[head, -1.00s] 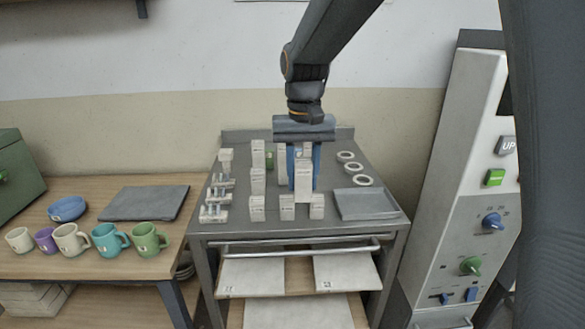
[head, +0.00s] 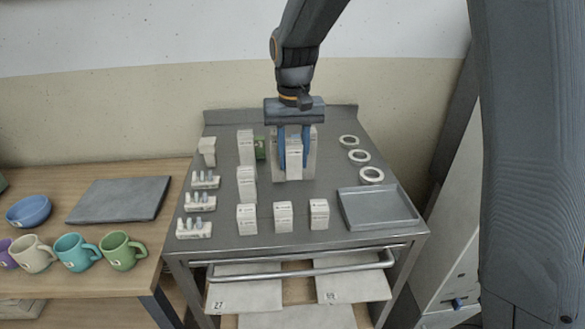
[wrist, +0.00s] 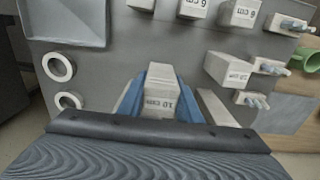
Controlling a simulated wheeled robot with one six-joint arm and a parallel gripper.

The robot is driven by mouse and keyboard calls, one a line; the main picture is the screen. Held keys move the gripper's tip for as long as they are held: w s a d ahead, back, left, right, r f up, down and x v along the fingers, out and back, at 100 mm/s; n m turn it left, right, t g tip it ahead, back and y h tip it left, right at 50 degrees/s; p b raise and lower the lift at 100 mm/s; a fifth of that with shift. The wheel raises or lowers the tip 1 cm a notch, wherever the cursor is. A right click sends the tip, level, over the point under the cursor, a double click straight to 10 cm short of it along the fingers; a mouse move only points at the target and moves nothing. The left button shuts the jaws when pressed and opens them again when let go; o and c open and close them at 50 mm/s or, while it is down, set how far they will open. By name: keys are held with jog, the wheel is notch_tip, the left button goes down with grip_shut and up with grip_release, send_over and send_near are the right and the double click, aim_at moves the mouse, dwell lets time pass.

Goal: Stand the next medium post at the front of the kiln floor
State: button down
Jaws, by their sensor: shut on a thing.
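My gripper (head: 294,160) is over the steel cart, shut on a white post (head: 294,150). In the wrist view the held post (wrist: 160,103) reads "10 cm" upside down and stands upright between the blue fingers. Another pale post (wrist: 215,108) is close beside the fingers there. Whether the held post touches the cart top is hard to tell. Several white posts stand on the cart, including a front row (head: 284,216) whose labels read "6 cm" in the wrist view. The kiln floor is not in view.
The cart top (head: 330,212) also holds a grey tray (head: 378,208), white rings (head: 371,175), small racks of cones (head: 194,229) and a green block (head: 260,148). A wooden table (head: 150,235) with mugs (head: 121,250), a blue bowl (head: 29,211) and a grey slab (head: 120,199) is left.

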aim_at(293, 174)
jog(key=shift+f+p, duration=0.55)
jog(key=shift+f, duration=2)
jog(key=shift+f, duration=0.15)
jog(key=c, duration=1.3)
grip_release()
